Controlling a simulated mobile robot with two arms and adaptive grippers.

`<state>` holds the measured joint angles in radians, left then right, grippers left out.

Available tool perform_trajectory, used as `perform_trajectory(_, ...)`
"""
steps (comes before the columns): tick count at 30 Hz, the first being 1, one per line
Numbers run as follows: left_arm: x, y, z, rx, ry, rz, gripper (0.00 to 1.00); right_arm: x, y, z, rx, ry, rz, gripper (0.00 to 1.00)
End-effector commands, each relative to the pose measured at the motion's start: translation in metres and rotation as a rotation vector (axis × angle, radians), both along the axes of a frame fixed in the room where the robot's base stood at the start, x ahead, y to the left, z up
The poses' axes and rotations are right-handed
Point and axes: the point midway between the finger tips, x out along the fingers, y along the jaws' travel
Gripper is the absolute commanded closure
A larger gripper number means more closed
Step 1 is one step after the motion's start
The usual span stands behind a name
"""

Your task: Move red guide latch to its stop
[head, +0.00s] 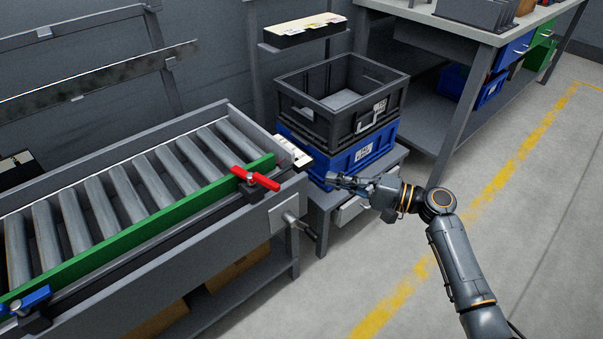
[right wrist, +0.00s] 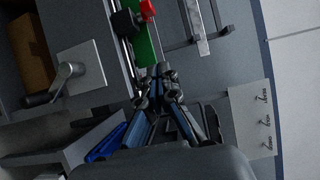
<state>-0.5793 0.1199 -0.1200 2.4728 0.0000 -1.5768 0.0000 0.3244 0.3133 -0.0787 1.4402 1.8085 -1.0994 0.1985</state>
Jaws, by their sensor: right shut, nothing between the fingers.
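The red guide latch (head: 256,179) is a red wing-shaped handle on a dark clamp at the right end of the green guide rail (head: 150,224), along the roller conveyor's near side. It also shows at the top of the right wrist view (right wrist: 147,9). My right gripper (head: 334,181) is shut and empty, to the right of the latch and apart from it, in front of the blue crate. In the right wrist view its fingers (right wrist: 160,78) meet below the latch. My left gripper is in neither view.
A blue latch (head: 30,299) sits at the rail's left end. A crank handle (head: 299,226) sticks out from the conveyor's end. A grey crate (head: 340,97) stands on a blue crate (head: 357,156) at the back. The floor at the right is clear.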

Motion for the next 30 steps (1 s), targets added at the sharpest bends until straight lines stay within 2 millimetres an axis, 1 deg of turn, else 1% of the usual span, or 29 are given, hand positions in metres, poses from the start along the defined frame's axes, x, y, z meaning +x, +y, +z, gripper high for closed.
perform_trajectory(5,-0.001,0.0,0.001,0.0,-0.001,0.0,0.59,0.01,0.024,0.0,0.002,-0.001,0.004,1.0)
perform_trajectory(15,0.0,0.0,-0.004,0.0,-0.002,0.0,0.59,0.041,0.089,-0.001,0.0,-0.001,0.002,1.0)
perform_trajectory(16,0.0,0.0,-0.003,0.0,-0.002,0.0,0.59,0.041,0.093,-0.001,0.0,-0.001,0.002,1.0)
perform_trajectory(18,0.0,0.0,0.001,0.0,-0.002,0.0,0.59,0.028,0.099,0.0,-0.002,0.0,0.003,1.0)
perform_trajectory(20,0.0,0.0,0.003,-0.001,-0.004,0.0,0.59,0.022,0.104,0.0,-0.001,0.0,0.001,1.0)
perform_trajectory(22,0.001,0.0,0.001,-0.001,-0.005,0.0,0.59,0.017,0.108,-0.001,-0.002,0.0,0.001,1.0)
perform_trajectory(27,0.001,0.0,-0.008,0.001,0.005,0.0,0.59,0.011,0.114,-0.001,-0.002,-0.001,0.0,1.0)
perform_trajectory(30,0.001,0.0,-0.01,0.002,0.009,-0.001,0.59,0.01,0.114,-0.001,-0.002,-0.001,0.0,1.0)
